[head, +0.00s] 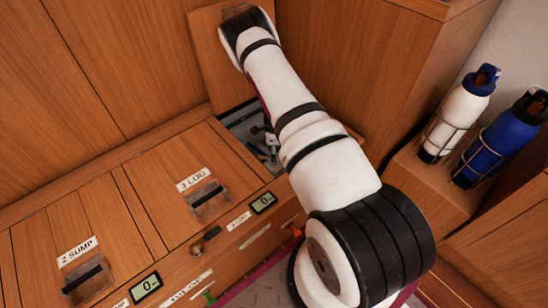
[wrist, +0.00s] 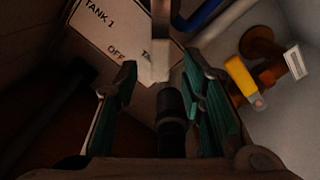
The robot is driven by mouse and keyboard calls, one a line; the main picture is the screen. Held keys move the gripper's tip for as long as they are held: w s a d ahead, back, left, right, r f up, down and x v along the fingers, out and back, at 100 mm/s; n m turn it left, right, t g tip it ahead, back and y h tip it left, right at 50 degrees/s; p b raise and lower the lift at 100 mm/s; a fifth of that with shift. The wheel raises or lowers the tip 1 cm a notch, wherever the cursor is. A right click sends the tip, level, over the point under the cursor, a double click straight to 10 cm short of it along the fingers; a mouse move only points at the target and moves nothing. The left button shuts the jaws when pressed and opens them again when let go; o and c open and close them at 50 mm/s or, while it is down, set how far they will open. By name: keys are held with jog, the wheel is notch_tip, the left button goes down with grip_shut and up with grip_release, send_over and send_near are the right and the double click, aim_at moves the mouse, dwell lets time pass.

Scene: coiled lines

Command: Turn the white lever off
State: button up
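The white lever (wrist: 161,62) shows in the wrist view as a pale upright bar with a squarish end, between and slightly beyond my fingertips. My gripper (wrist: 160,78) is open, with one teal finger on each side of the lever; I cannot tell whether either touches it. A black cylindrical part (wrist: 171,110) lies between the fingers below the lever. Behind is a white label (wrist: 112,30) reading "TANK 1" and "OFF", partly covered. In the head view my arm reaches down into an open compartment (head: 240,113), and it hides most of the gripper and the lever.
In the wrist view a yellow handle (wrist: 241,78) and a brown fitting with a white tag (wrist: 293,62) are at right, and a blue pipe (wrist: 200,14) at top. The head view shows closed wooden lids (head: 150,190), a raised panel (head: 207,55) and two bottles (head: 462,110) in racks.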

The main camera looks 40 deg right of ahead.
jog(key=shift+f, duration=0.85)
jog(key=shift+c, duration=0.3)
grip_shut()
